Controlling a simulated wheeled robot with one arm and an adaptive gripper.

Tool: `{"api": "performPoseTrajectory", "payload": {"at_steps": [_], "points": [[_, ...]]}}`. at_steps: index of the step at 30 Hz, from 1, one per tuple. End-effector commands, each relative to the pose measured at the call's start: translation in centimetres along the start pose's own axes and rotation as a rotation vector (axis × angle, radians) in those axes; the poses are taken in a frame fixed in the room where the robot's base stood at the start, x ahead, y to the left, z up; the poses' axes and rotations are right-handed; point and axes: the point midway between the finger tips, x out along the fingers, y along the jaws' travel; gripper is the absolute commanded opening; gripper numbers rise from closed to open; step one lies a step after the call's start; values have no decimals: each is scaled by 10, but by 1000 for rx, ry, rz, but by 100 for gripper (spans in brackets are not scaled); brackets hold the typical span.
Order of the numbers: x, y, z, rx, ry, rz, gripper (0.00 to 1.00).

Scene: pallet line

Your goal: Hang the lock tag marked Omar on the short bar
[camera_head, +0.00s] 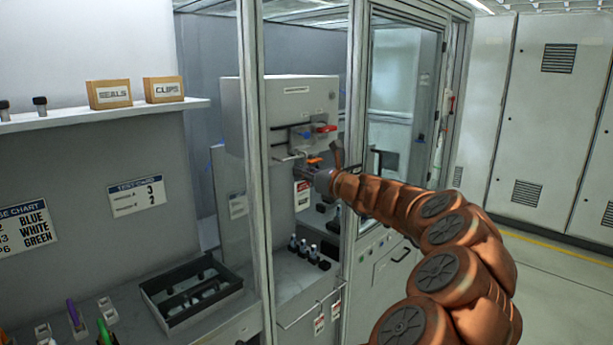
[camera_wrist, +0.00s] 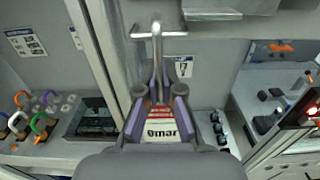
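The lock tag marked Omar (camera_wrist: 163,132) is white and red and sits between the fingers of my gripper (camera_wrist: 159,98) in the wrist view, its text facing the camera. My gripper is shut on it. In the head view my gripper (camera_head: 308,174) reaches in front of the grey panel box (camera_head: 290,110), just below a small metal bar (camera_head: 288,157). In the wrist view a metal bar (camera_wrist: 142,33) with a rod stands just beyond the fingertips. Whether the tag touches it I cannot tell.
Frame posts (camera_head: 254,180) stand left of my arm. Small dark bottles (camera_head: 303,247) stand on the ledge below. Tags (camera_head: 319,325) hang on a lower rail. A black tray (camera_head: 160,312) and a shelf with boxes (camera_head: 109,94) are at left.

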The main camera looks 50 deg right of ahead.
Motion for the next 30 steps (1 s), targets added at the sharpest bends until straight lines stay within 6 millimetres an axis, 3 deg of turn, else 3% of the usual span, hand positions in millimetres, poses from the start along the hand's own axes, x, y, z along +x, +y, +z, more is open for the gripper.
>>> {"api": "performPoseTrajectory", "payload": {"at_steps": [25,30], "points": [[48,0,-2,-1,2,1,0],[48,0,-9,2,-1,0,0]]}}
